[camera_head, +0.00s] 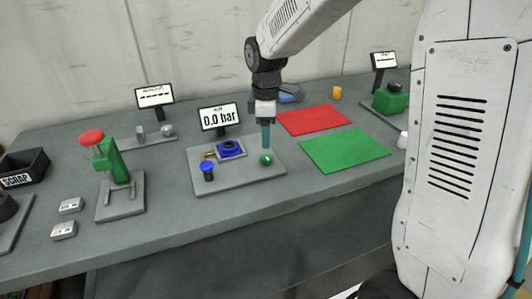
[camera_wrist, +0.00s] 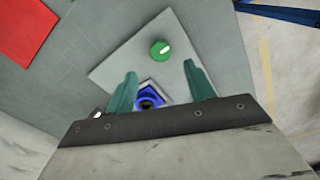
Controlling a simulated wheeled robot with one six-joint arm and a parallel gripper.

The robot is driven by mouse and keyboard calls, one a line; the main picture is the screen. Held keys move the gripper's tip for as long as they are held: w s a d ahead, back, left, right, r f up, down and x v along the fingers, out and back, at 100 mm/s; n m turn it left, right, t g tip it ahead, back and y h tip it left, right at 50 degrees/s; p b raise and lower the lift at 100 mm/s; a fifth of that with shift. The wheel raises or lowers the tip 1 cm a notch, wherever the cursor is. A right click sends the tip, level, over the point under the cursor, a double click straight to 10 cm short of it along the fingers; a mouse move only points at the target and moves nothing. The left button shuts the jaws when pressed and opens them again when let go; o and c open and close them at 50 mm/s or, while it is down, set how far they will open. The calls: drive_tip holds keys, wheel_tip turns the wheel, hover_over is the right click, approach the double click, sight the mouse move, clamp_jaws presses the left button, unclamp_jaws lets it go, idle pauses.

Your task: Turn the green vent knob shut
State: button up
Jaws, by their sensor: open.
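The green vent knob (camera_head: 266,159) sits at the right end of a grey plate (camera_head: 240,180) on the bench. In the wrist view the green knob (camera_wrist: 160,49) shows from above, with a white mark line on its top. My gripper (camera_head: 266,146) points down close above and behind the knob in the head view. In the wrist view its two teal fingers (camera_wrist: 162,80) are apart with nothing between the tips, and the knob lies beyond them. I cannot tell the exact height gap. A display (camera_head: 220,116) behind the plate reads 0.0 bar.
The plate also carries a blue-black fixture (camera_head: 231,149) and a blue knob (camera_head: 208,171). A red mat (camera_head: 313,120) and a green mat (camera_head: 345,149) lie to the right. A green press with a red top (camera_head: 92,138) stands at the left.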

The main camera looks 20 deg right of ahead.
sight(266, 157)
wheel_tip(266, 157, down, 7)
drive_tip(key=shift+f, duration=0.15)
drive_tip(key=shift+c, duration=0.3)
drive_tip(key=c, duration=0.9)
